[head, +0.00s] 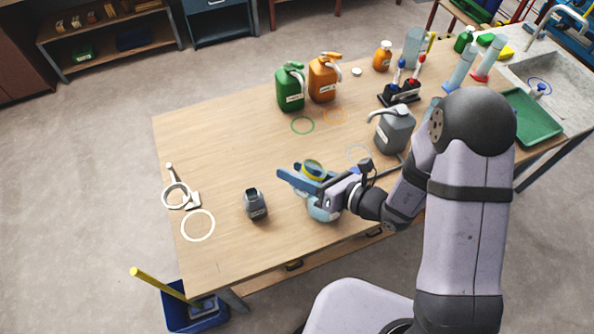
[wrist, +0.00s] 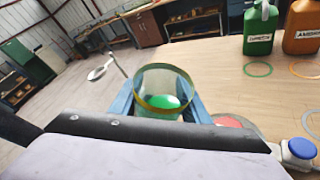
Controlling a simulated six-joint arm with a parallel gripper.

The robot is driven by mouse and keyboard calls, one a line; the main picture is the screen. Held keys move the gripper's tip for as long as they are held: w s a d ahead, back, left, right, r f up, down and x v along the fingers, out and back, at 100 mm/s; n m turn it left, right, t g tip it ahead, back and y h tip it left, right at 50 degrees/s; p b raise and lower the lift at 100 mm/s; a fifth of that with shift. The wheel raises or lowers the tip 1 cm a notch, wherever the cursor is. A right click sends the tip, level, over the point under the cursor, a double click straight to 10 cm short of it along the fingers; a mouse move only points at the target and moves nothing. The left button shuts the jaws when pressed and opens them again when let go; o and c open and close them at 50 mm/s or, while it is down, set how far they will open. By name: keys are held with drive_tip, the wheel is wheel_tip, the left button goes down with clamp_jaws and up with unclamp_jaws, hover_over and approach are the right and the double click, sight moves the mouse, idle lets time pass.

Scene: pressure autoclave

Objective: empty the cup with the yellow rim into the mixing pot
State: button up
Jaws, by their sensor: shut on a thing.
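The clear cup with the yellow rim (head: 313,168) is between the blue fingers of my gripper (head: 304,179), held above the table. It also shows in the wrist view (wrist: 163,77), looking about upright, with something green inside. My gripper is shut on it. A pale bluish round vessel (head: 322,212), possibly the mixing pot, stands just below my gripper in the head view, partly hidden by it. In the wrist view a round vessel with reddish contents (wrist: 232,121) shows partly, right of the cup and behind my gripper's body. I cannot tell whether the cup is directly over it.
A small dark grey container (head: 255,206) stands left of my gripper. A ring stand (head: 176,194) and white ring mark (head: 198,225) are at the table's left. Green (head: 290,90) and orange (head: 324,80) jugs stand behind; a grey jug (head: 394,133) is to the right.

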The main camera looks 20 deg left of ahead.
drive_tip(key=m+y, duration=0.1)
drive_tip(key=m, duration=0.1)
drive_tip(key=m+y, duration=0.1)
drive_tip(key=m+g+y+b, duration=0.1)
drive_tip(key=m, duration=0.1)
drive_tip(key=shift+f+m, duration=0.25)
drive_tip(key=shift+m, duration=0.05)
drive_tip(key=shift+w+d+r+m+y, duration=0.15)
drive_tip(key=shift+m+y, duration=0.25)
drive_tip(key=shift+m, duration=0.6)
drive_tip(key=shift+c, duration=0.2)
drive_tip(key=m, duration=0.1)
drive_tip(key=r+m+y, duration=0.1)
drive_tip(key=shift+w+d+m, duration=0.15)
drive_tip(key=shift+w+m, duration=0.15)
drive_tip(key=shift+r+p, duration=0.1)
drive_tip(key=shift+p, duration=0.25)
